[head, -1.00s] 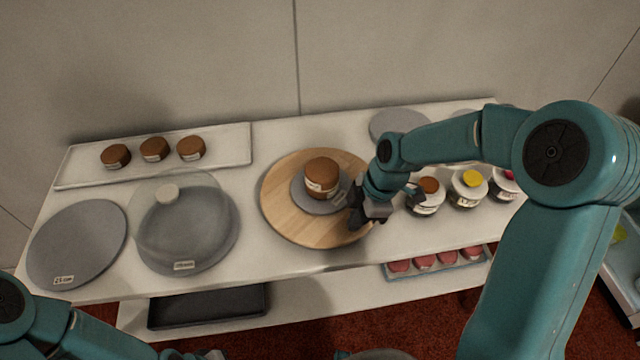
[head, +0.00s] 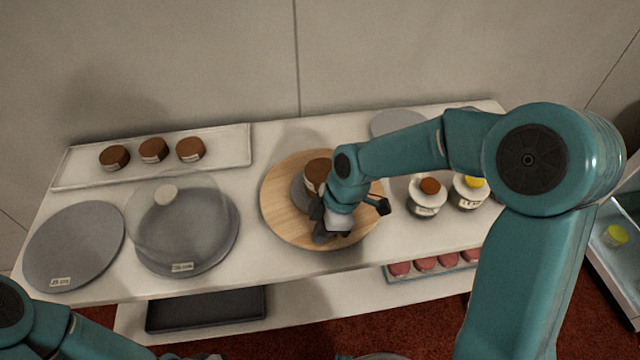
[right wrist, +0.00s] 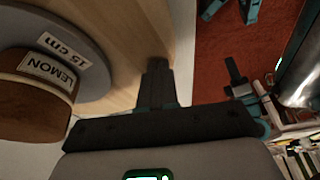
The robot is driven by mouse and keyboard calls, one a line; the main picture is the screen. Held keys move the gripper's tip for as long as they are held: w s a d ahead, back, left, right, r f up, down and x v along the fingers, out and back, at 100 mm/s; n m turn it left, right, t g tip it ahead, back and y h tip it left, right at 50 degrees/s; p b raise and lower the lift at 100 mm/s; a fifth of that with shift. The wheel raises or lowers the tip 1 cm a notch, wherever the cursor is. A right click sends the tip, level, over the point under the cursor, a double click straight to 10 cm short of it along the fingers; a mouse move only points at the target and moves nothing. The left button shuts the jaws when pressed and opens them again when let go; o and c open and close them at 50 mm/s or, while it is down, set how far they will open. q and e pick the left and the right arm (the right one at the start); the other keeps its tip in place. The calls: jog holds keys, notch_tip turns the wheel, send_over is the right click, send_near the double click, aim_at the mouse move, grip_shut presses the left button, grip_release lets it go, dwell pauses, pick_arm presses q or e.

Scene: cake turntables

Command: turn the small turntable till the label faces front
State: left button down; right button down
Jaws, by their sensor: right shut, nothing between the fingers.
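The small grey turntable (head: 298,196) sits on a round wooden board and carries a brown cake (head: 317,170). In the right wrist view, the turntable (right wrist: 98,62) has a "15 cm" label (right wrist: 66,47) on its edge, and the cake (right wrist: 30,110) has a "LEMON" label. My right gripper (head: 322,236) is shut and empty, low over the board's front, in front of the small turntable. In the right wrist view its fingers (right wrist: 157,75) appear beside the disc with a gap. In the head view my gripper hides the turntable's right side. Only a sliver of my left gripper (head: 207,356) shows at the bottom edge.
The wooden board (head: 278,215) stands mid-table. To its left are a domed grey stand (head: 185,262) and a larger grey turntable (head: 75,240). A tray (head: 225,140) with brown cakes is at the back left. Jars (head: 427,200) stand to the right of my right gripper.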

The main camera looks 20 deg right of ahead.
jog(key=shift+a, duration=0.2)
notch_tip(320, 180, up, 3)
jog(key=shift+p, duration=1.15)
jog(key=shift+f, duration=0.1)
jog(key=shift+d, duration=0.1)
jog(key=s+d, duration=0.1)
jog(key=s+d+b, duration=0.1)
jog(key=d, duration=0.3)
jog(key=shift+s+d, duration=0.15)
jog(key=shift+s, duration=0.25)
jog(key=w+d, duration=0.1)
jog(key=d, duration=0.3)
jog(key=w+d, duration=0.1)
jog(key=d, duration=0.1)
jog(key=shift+w, duration=0.35)
jog(key=shift+a, duration=0.2)
